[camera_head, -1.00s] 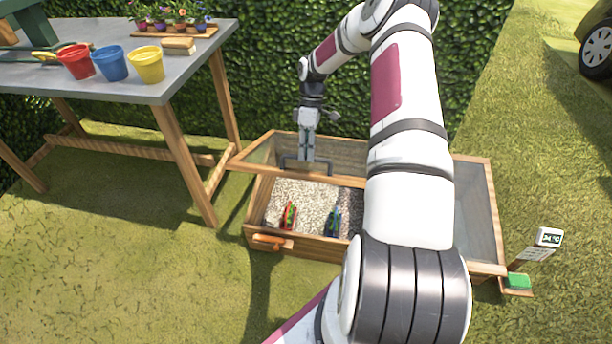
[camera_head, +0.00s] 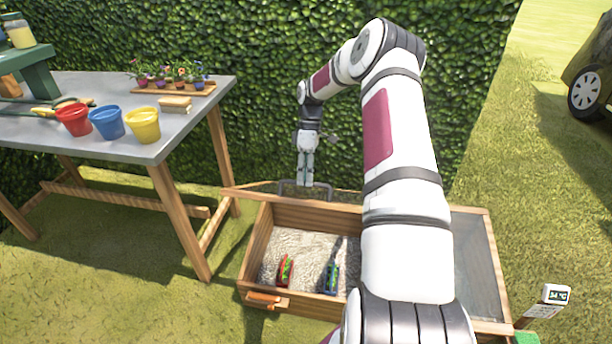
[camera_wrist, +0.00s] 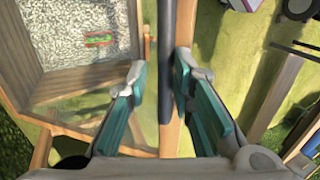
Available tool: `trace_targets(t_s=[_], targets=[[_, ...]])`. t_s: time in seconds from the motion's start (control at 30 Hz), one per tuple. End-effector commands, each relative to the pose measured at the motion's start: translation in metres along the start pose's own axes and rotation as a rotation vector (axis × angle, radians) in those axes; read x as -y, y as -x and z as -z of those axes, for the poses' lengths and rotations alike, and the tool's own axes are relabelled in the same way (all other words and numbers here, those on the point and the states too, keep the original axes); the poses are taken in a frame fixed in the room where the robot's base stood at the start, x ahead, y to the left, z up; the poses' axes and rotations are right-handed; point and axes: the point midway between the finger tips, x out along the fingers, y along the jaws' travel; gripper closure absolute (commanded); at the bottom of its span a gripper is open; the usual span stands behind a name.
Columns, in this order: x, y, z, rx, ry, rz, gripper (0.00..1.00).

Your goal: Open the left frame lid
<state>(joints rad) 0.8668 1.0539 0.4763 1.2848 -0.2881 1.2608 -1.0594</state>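The left frame lid (camera_head: 234,190) is a wood-edged pane at the back left of the wooden cold frame (camera_head: 245,262). It is raised, seen nearly edge-on, and the left compartment is uncovered. Its dark handle (camera_head: 318,190) stands on the lid edge. My gripper (camera_head: 305,182) points down at the handle. In the wrist view, my gripper (camera_wrist: 160,68) has teal fingers on both sides of the dark handle bar (camera_wrist: 165,90). The right fingertip is close to or touching the bar; a gap shows at the left one. The lid's wooden edge (camera_wrist: 172,138) lies below the bar.
Gravel, a red-green item (camera_head: 285,270) and a blue-green item (camera_head: 331,277) lie in the left compartment. The right lid (camera_head: 476,258) is down. A table (camera_head: 150,151) with pots stands left. A thermometer sign (camera_head: 555,295) stands right. A hedge is behind.

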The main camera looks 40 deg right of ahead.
Motion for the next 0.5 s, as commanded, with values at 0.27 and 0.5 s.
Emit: trace_targets(t_s=[0.27, 0.5], targets=[[-0.0093, -0.001, -0.0044, -0.002, -0.007, -0.025, 0.67], [-0.008, -0.0002, -0.0028, -0.003, -0.005, -0.023, 0.67]])
